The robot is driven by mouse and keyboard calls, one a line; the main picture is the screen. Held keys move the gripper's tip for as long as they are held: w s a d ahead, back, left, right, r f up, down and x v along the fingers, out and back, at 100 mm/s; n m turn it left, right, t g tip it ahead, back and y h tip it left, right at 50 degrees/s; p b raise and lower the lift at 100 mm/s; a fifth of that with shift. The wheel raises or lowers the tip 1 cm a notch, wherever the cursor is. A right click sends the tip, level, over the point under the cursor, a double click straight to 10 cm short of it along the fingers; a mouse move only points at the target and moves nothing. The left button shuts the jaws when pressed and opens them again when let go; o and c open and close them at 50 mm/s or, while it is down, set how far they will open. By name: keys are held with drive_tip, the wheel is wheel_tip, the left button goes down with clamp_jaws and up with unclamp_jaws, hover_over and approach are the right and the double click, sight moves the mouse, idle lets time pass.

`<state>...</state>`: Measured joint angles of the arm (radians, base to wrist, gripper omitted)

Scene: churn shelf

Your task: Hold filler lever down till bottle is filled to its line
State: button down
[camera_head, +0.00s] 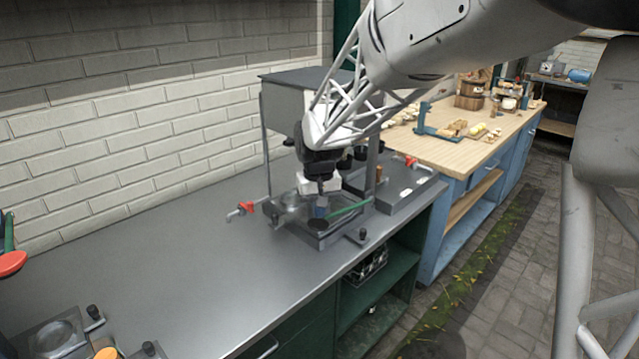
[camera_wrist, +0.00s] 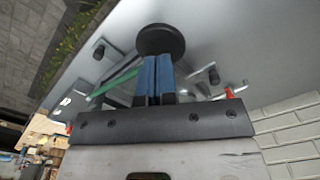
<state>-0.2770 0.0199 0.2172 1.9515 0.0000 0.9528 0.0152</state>
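The filler is a grey box (camera_head: 292,104) on a metal frame, standing on the dark counter. Its green lever (camera_head: 350,209) reaches forward and ends in a round black knob (camera_head: 318,224). My gripper (camera_head: 321,212) points down with its blue fingers together, right over the knob. In the wrist view the fingers (camera_wrist: 157,60) overlap the knob (camera_wrist: 161,40), and the green lever (camera_wrist: 113,84) runs off to the left. I cannot tell whether the fingertips touch the knob. A clear, glass-like shape (camera_head: 289,203), perhaps the bottle, is left of the gripper; its fill level and line cannot be made out.
A red-handled tap (camera_head: 246,207) sticks out left of the filler, and another red handle (camera_head: 411,162) shows at right. A grey tray with black knobs (camera_head: 66,337) is at the near left. The counter's middle (camera_head: 170,260) is clear. A wooden-topped bench (camera_head: 455,148) stands beyond.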

sight(319, 223)
drive_tip(key=shift+f, duration=0.25)
drive_tip(key=shift+f, duration=0.7)
drive_tip(key=shift+f, duration=0.85)
